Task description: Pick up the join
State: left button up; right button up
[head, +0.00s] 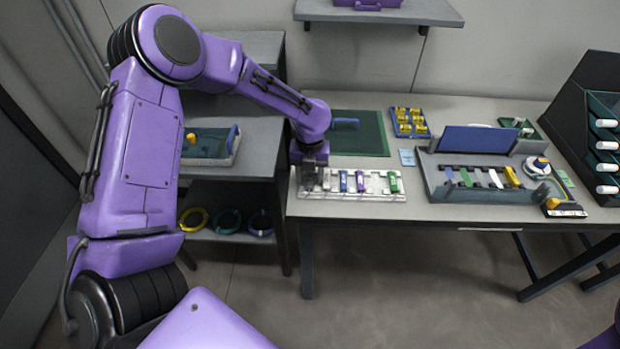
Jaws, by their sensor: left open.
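My left gripper (314,186) points down over the left end of a pale rack (370,195) at the table's front left edge. It is open; its fingertips are small and dark here, and what lies between them is hard to see. The rack holds several short pieces, among them a purple one (343,181), another purple one (360,182) and a green one (393,183). A grey fixture (437,187) to the right holds a row of coloured strips, including a yellow one (512,177). I cannot tell which piece is the join. My right gripper is out of view.
A green mat (368,137) and a blue tray of yellow pieces (410,123) lie behind the rack. A blue panel (478,139) stands at the back of the fixture. A dark stand with white-ended rolls (606,145) is at far right. A side shelf (235,165) is left of the table.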

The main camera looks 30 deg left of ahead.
pick_arm(q)
grip_shut()
jog(key=shift+r, duration=0.1)
